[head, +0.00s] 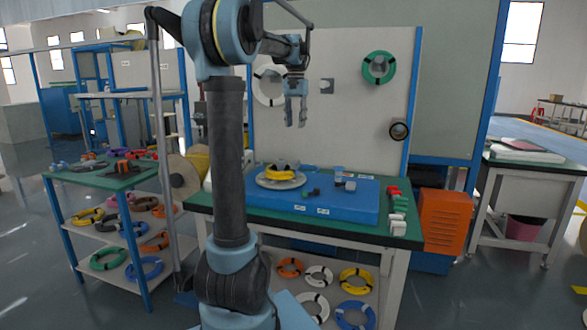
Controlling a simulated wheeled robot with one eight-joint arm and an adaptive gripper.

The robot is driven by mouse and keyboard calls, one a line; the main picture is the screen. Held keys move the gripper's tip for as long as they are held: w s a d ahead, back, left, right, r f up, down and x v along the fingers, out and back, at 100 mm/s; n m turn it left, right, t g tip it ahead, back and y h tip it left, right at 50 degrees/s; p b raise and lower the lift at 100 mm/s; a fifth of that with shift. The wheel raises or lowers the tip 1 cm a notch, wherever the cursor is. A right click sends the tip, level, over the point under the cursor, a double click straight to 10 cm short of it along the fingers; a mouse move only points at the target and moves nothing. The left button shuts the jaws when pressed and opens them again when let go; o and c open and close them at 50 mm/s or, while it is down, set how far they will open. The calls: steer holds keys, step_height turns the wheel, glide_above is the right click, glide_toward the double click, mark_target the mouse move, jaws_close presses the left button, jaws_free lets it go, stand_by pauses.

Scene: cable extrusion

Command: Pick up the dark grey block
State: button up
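My gripper (296,123) hangs with its fingers down, in front of the pale back panel and well above the workbench. Its two fingers look apart with nothing between them. Small grey blocks (350,185) sit near the middle right of the blue platform (345,207) on the bench. A small dark piece (314,192) lies left of them, with a green piece beside it. They are too small for me to tell surely which one is the dark grey block. My gripper touches none of them.
A plate with a yellow cable coil (281,173) sits left of the pieces. Red and white parts (396,210) line the bench's right edge. An orange cabinet (446,217) stands at right, and a green-topped side table (90,177) at left. Coils hang on the panel.

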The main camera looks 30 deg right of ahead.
mark_target(295, 161)
step_height(295, 161, down, 17)
stand_by(0.9)
steer(key=shift+c, duration=0.5)
jaws_close()
